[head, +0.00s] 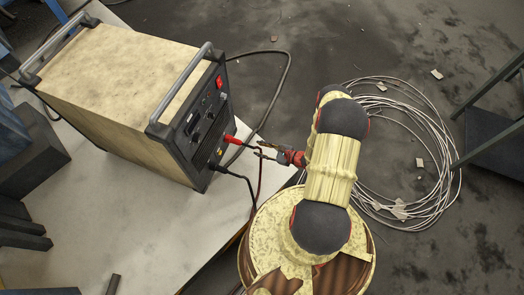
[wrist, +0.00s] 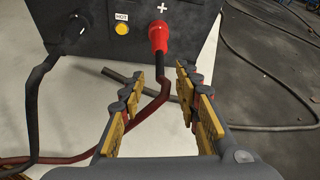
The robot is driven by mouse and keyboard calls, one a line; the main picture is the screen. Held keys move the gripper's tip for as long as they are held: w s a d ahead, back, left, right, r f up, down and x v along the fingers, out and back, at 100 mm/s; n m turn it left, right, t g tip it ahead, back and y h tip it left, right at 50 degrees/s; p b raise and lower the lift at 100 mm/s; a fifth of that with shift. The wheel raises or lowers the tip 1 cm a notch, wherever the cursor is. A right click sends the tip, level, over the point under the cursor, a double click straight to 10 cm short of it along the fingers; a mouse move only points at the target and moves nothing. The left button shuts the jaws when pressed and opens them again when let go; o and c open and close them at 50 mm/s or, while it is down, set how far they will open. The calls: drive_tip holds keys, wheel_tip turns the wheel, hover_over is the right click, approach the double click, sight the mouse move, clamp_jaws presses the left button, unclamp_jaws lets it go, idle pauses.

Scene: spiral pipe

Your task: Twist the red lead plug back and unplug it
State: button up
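The red lead plug (wrist: 158,37) sits in the front panel of the welding machine, below a plus mark, with a dark red cable hanging from it. In the head view the red plug (head: 233,140) sticks out of the panel's right side. My gripper (wrist: 158,84) is open and empty, its two yellow and grey fingers spread with the red cable passing between them in the picture. The fingertips are short of the plug and do not touch it. In the head view my gripper (head: 262,150) is just right of the plug.
The welding machine (head: 115,85) has two handles and stands on a pale table (head: 120,235). A black plug with a black cable (head: 232,174) is below the red one; the black cable (wrist: 38,90) is at left in the wrist view. A coiled cable (head: 440,150) lies on the floor.

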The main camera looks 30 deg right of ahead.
sight(249, 146)
drive_tip(key=shift+b+x, duration=1.2)
drive_tip(key=shift+x, duration=2.75)
drive_tip(key=shift+r, duration=0.1)
drive_tip(key=shift+c, duration=1)
clamp_jaws()
drive_tip(key=shift+a, duration=0.1)
